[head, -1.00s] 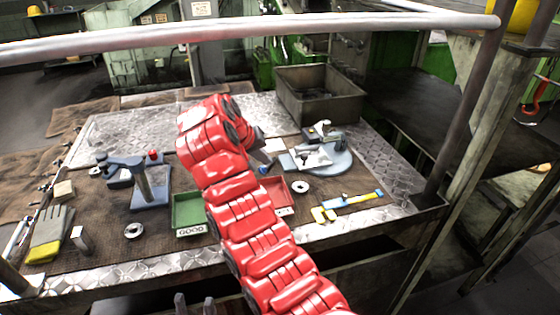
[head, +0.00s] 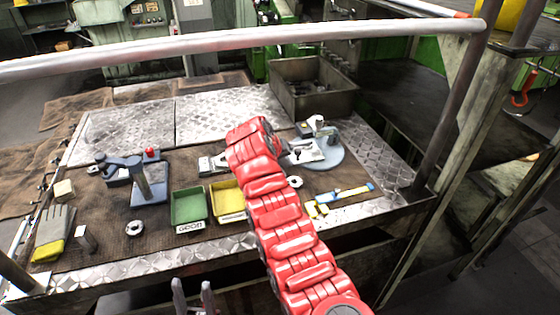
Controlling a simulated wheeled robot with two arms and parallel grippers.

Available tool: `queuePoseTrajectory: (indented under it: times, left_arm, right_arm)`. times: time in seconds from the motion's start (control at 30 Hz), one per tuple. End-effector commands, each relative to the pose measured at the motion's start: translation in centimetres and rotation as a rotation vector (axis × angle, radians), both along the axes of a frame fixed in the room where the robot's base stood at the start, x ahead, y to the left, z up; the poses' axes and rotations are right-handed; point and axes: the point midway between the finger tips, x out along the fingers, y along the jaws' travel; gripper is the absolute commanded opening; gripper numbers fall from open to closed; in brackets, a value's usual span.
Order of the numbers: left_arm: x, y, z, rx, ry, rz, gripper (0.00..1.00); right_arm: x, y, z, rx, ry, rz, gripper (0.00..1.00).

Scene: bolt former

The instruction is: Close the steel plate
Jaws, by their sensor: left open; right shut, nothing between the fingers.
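Diamond-pattern steel plate covers the back of the bench, with a seam between a left panel (head: 125,130) and a right panel (head: 215,112). Both panels look flat; I cannot tell which one the task means or whether either is ajar. My red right arm crosses the bench, its wrist over the front of the right panel. My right gripper (head: 283,148) is mostly hidden behind that wrist; the little that shows is shut and empty, close to the grey vise-like fixture. My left gripper (head: 193,297) is low at the bottom edge, open and empty, in front of the bench.
A green tray (head: 189,207) and a yellow tray (head: 228,201) stand at the front middle. A metal bin (head: 315,103) stands at the back right. A round-based fixture (head: 325,158), a caliper (head: 345,194) and a blue press (head: 150,190) are nearby. A rail (head: 230,46) crosses above.

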Motion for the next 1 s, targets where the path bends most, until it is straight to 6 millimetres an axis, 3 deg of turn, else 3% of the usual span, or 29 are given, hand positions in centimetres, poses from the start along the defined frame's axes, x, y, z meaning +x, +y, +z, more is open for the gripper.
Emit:
queuePoseTrajectory:
  times: [0.3, 0.6, 1.0]
  left_arm:
    - [0.0, 0.0, -0.1, 0.000, 0.000, 0.000, 0.50]
    - [0.0, 0.0, -0.6, 0.000, 0.000, 0.000, 0.50]
    - [0.0, 0.0, -0.7, 0.000, 0.000, 0.000, 0.50]
  right_arm:
    - [0.1, -0.3, 0.0, 0.000, -0.001, -0.001, 0.00]
    - [1.4, -4.1, 0.0, -0.001, -0.002, -0.002, 0.00]
    - [1.4, -4.4, 0.1, -0.004, -0.004, -0.005, 0.00]
